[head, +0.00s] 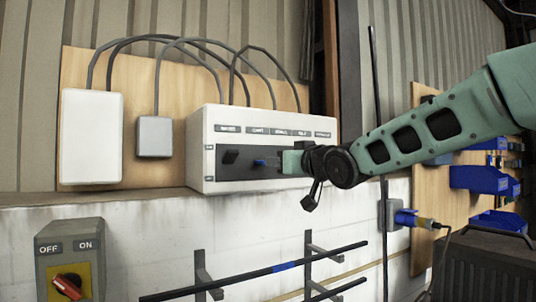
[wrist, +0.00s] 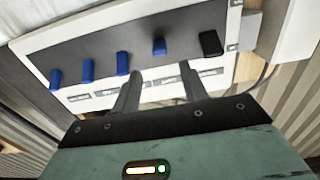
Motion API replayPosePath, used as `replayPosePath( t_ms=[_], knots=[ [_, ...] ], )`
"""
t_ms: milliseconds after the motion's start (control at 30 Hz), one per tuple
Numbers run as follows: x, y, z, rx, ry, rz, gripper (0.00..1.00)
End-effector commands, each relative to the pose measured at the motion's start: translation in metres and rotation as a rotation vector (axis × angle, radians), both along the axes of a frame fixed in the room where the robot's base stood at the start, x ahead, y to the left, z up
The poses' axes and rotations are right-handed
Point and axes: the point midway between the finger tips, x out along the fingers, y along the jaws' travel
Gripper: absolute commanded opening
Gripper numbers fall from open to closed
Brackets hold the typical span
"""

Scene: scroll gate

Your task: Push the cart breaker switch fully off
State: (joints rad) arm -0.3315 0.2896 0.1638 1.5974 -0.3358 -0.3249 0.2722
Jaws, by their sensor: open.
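The breaker panel (head: 263,122) is a white box with a dark strip and a row of small labels. The blue switch (head: 260,162) beside the black one sits under the second label, which seems to read "CARTS". In the wrist view that blue switch (wrist: 160,46) appears beyond and between my fingertips, set differently from the other blue levers. My gripper (wrist: 160,72) is open and empty, its fingers spread in front of the strip. In the head view my gripper (head: 284,164) is just right of the blue switch and hides the switches further right. Contact cannot be told.
A black switch (wrist: 210,43) is beside the blue one; several more blue switches (wrist: 122,63) are on the other side. A grey box (head: 155,136) and white box (head: 91,136) hang left. An OFF/ON box with a red knob (head: 67,286) is lower left. Rails (head: 270,270) run below.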

Motion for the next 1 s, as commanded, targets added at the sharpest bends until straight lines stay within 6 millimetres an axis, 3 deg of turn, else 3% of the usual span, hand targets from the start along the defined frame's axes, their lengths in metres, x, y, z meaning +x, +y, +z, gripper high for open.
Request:
replayPosePath(
  t_ms=[200,400,867,1000],
  knots=[
    [0.035,0.024,0.004,-0.001,0.003,0.001,0.44],
    [0.056,0.037,0.003,0.000,0.001,0.000,0.44],
    [0.064,0.043,0.000,0.000,0.000,0.000,0.44],
    [0.064,0.043,0.000,0.000,0.000,0.000,0.07]
  ],
)
